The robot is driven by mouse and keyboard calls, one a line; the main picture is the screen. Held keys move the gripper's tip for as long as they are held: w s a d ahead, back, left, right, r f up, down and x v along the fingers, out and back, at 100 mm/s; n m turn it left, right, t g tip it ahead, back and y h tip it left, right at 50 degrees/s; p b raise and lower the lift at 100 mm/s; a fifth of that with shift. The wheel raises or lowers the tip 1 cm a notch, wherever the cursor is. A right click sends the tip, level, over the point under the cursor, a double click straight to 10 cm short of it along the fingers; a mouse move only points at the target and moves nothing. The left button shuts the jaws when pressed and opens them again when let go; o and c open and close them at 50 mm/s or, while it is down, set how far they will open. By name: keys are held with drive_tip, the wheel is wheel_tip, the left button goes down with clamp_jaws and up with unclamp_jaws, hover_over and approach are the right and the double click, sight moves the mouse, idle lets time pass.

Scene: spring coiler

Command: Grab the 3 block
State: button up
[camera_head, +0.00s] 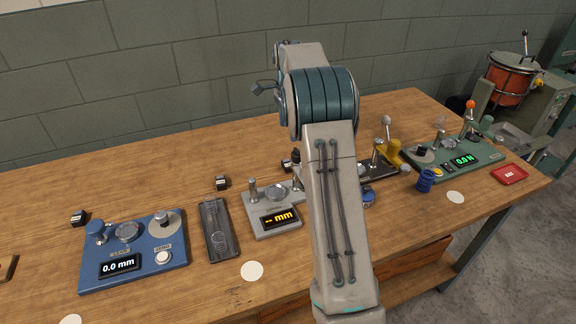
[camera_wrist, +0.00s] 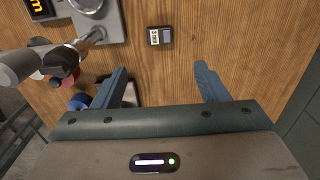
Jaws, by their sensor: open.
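Several small dark blocks with pale label faces lie on the wooden bench. In the head view one block (camera_head: 79,217) is behind the blue device, another block (camera_head: 222,182) is behind the dark tray, and a third block (camera_head: 287,165) is partly hidden beside my arm. The wrist view shows one block (camera_wrist: 160,36) lying on the wood beyond my fingertips; its label is too small to read. I cannot tell which block is the 3. My gripper (camera_wrist: 160,70) is open and empty, with the block ahead between the lines of its fingers. The head view hides my gripper behind my arm.
The grey "mm" device (camera_head: 272,210) stands close by; its lever post (camera_wrist: 90,40) is left of the block in the wrist view. A blue device (camera_head: 135,250), a dark tray (camera_head: 218,230) and a green device (camera_head: 455,155) share the bench. Bare wood lies right of the block.

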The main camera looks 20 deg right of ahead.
hover_over(288, 163)
wheel_tip(288, 163, down, 8)
drive_tip(key=shift+d, duration=0.1)
drive_tip(key=shift+f+p, duration=0.85)
drive_tip(key=shift+f, duration=2)
drive_tip(key=c, duration=1.2)
